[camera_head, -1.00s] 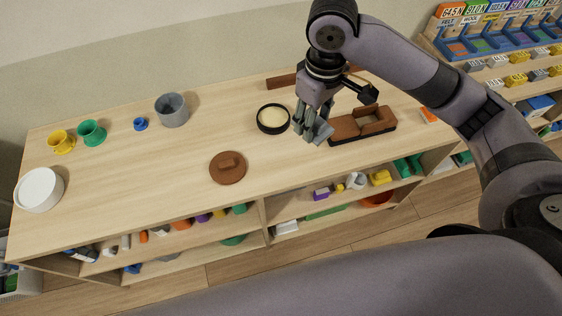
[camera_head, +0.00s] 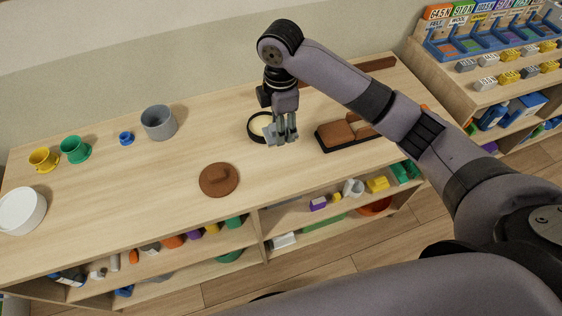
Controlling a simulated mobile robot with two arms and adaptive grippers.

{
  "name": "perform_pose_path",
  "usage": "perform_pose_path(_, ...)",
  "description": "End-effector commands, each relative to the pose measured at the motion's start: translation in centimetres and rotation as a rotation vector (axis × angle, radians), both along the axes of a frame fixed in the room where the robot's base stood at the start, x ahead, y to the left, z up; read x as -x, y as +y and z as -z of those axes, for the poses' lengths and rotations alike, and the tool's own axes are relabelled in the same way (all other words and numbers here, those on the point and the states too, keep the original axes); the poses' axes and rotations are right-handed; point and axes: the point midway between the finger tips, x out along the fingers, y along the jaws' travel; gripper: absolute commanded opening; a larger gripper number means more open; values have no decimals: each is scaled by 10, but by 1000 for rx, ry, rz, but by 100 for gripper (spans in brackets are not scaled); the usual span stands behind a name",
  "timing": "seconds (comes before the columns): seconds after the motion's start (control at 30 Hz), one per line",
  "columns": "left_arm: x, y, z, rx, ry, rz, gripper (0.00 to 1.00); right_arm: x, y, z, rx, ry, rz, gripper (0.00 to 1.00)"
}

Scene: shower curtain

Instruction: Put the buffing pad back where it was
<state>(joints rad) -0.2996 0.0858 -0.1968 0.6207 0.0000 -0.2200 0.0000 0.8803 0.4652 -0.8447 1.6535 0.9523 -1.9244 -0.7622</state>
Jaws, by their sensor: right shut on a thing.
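My right gripper (camera_head: 285,138) points down over the table, shut on a small grey-blue piece (camera_head: 271,131) that looks like the buffing pad. The fingers hide part of it. It is in front of the round black tin (camera_head: 252,131) with cream contents and covers the tin's right side; I cannot tell whether they touch. A black-edged tray (camera_head: 329,146) with brown pieces is to the right of the gripper, partly behind my right arm. A brown round disc with a raised grip (camera_head: 219,181) lies at the front left of the tin. My left gripper is not in view.
A grey cup (camera_head: 158,123), a small blue item (camera_head: 126,138), a green cup (camera_head: 75,150), a yellow cup (camera_head: 43,159) and a white round container (camera_head: 21,212) stand on the left. Shelves below hold several small objects. The table between disc and white container is clear.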

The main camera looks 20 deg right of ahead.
Motion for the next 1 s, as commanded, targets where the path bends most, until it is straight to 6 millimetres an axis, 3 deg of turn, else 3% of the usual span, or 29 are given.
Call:
perform_pose_path(0.2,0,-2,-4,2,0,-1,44,1,-1,60,2,4,3,0)
perform_pose_path(0.33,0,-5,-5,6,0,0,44,1,-1,88,2,2,3,0)
perform_pose_path(0.8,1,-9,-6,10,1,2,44,1,-1,145,1,0,4,0)
perform_pose_path(1.0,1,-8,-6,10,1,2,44,0,0,150,1,-3,2,0)
